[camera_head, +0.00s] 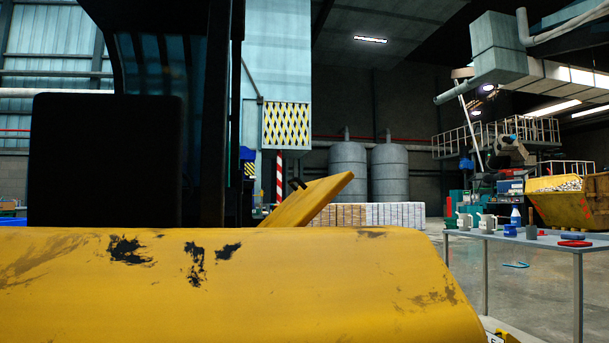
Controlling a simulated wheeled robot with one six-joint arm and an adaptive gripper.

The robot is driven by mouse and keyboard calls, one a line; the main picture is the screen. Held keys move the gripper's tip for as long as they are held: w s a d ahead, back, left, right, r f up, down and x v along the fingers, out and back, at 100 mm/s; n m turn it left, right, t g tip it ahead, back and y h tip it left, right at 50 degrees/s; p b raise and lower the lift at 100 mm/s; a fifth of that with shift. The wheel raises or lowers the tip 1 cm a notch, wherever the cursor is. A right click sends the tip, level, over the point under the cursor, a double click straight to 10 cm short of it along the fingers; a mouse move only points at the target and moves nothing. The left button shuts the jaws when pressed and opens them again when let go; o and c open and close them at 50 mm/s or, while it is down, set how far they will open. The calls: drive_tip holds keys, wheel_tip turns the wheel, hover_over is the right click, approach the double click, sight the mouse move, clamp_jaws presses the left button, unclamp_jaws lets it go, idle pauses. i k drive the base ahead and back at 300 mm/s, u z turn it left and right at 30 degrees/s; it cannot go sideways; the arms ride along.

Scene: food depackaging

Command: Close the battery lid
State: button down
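A large yellow vehicle body (330,285) with worn black paint patches fills the lower part of the view. Behind its top edge a yellow panel (318,200), which looks like the battery lid, stands tilted open and rises to the right. A small dark part (297,184) sticks up at the panel's upper left side. The panel's lower end and any hinge or opening are hidden behind the body. My gripper is not in view.
A black seat-like block (105,160) and dark upright post (214,115) stand at left. A yellow skip (575,203) is farther back.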

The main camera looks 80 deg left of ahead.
sight(307, 200)
drive_tip(key=k, duration=1)
drive_tip(key=u, duration=1.75)
